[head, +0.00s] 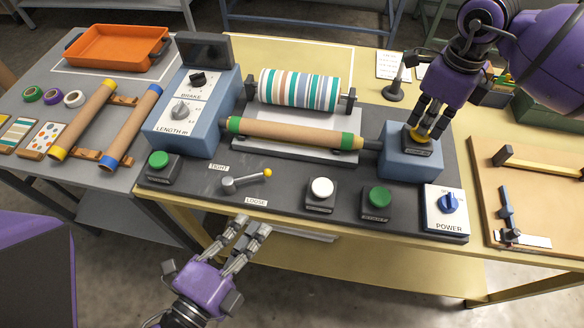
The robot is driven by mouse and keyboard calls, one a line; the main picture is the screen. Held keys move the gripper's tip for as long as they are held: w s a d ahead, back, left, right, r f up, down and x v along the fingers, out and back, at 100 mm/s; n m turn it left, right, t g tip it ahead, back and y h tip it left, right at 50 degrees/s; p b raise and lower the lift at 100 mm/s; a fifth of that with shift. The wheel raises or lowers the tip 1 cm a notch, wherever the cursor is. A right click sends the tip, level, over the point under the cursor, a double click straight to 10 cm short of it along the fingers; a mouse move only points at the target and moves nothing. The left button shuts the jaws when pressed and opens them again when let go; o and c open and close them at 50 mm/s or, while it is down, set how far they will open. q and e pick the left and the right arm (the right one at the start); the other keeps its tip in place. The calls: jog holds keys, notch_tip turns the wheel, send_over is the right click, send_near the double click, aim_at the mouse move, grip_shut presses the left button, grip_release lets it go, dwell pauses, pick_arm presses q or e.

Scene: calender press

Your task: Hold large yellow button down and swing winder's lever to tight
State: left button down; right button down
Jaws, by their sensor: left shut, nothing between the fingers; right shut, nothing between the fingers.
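The large yellow button (415,142) sits on a black base on top of the blue block at the right of the press. My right gripper (425,128) is shut and empty, its fingertips down at the button and covering part of it. I cannot tell how far the button is pressed. The winder's lever (246,180) is a grey arm with a yellow knob, pointing right between the TIGHT label (219,167) and the LOOSE label (256,202). My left gripper (256,224) is shut and empty near the table's front edge, apart from the lever and below it in the picture.
A white button (322,188) and a green button (377,197) stand right of the lever; another green button (159,160) stands left. The POWER switch (448,203) is at the right corner. A cardboard roll (290,133) lies behind the lever.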

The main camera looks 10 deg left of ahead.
aim_at(264, 174)
pick_arm(q)
jog(key=shift+w+a+f, duration=0.1)
jog(key=shift+w+f, duration=0.2)
jog(key=shift+w, duration=1.1)
jog(key=shift+w+d+f, duration=0.1)
jog(key=shift+w+f, duration=0.15)
jog(key=shift+w, duration=1.15)
jog(key=shift+w+a+f, duration=0.1)
jog(key=shift+w+f, duration=0.2)
jog(key=shift+w, duration=1.1)
jog(key=shift+w+n+t+y, duration=0.3)
jog(key=shift+w+n+y, duration=0.4)
jog(key=shift+y, duration=0.4)
jog(key=shift+w+n+y, duration=0.25)
jog(key=shift+n+y, duration=0.35)
jog(key=shift+y, duration=0.1)
jog(key=shift+w, duration=0.45)
jog(key=shift+w+a, duration=0.15)
jog(key=shift+w, duration=0.65)
jog(key=shift+w+a, duration=0.1)
jog(key=shift+w, duration=0.65)
jog(key=shift+w+a, duration=0.95)
jog(key=shift+w, duration=0.25)
jog(key=shift+s, duration=0.1)
